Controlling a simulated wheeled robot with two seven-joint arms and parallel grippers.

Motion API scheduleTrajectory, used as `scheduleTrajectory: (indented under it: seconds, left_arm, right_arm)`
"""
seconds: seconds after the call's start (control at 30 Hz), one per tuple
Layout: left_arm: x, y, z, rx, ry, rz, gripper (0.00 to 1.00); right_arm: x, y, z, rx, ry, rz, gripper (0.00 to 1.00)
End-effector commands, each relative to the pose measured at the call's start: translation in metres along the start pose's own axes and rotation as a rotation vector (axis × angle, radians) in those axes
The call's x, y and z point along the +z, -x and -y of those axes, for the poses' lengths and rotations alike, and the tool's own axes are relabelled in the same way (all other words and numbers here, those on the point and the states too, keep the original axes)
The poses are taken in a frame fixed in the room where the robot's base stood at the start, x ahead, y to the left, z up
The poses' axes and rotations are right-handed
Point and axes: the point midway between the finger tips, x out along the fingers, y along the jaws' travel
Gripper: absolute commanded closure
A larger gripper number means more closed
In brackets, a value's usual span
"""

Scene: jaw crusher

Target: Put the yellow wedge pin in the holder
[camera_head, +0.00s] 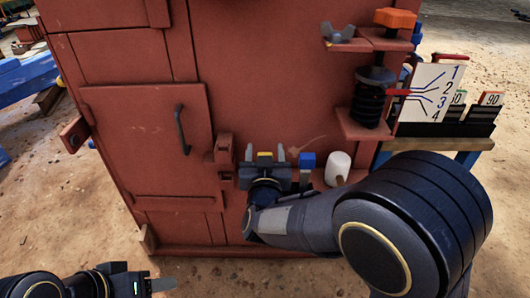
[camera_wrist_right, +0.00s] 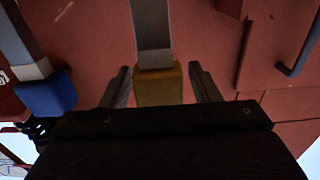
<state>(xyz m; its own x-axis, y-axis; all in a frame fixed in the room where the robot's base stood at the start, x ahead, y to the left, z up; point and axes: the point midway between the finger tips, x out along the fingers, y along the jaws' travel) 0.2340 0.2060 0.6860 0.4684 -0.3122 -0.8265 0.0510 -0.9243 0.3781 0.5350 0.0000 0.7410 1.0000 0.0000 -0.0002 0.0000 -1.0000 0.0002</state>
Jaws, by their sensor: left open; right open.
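The yellow wedge pin (camera_head: 264,157) is at the red machine's front, low down, mostly hidden behind my right gripper (camera_head: 265,154). In the right wrist view its yellow head (camera_wrist_right: 158,86) lies between my two open fingers (camera_wrist_right: 161,88), with a gap on each side, and a grey shank extends beyond it. My left gripper (camera_head: 155,286) is at the bottom left, open and empty, away from the machine. I cannot tell which part is the holder.
A blue-headed pin (camera_head: 306,160) stands just right of the right gripper; its blue head also shows in the wrist view (camera_wrist_right: 46,96). A white cylinder (camera_head: 337,168) is beside it. The red machine (camera_head: 270,80) has a door handle (camera_head: 182,128) and a spring assembly (camera_head: 370,95).

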Motion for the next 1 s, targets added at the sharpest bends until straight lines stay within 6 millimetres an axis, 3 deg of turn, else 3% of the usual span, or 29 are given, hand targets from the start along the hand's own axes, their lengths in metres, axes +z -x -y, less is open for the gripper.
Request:
scheduleTrajectory:
  seconds: [0.17,0.7,1.0]
  left_arm:
    - [-0.002,0.004,-0.002,0.000,0.000,0.000,0.45]
    - [-0.009,0.019,-0.009,0.000,0.000,0.000,0.45]
    - [-0.010,0.020,-0.009,0.000,0.000,0.000,0.45]
  right_arm:
    - [-0.005,0.002,0.000,-0.001,0.000,0.000,0.44]
    - [-0.004,0.103,0.001,-0.003,0.000,0.000,0.44]
    - [-0.003,0.120,0.000,0.000,0.000,0.000,0.44]
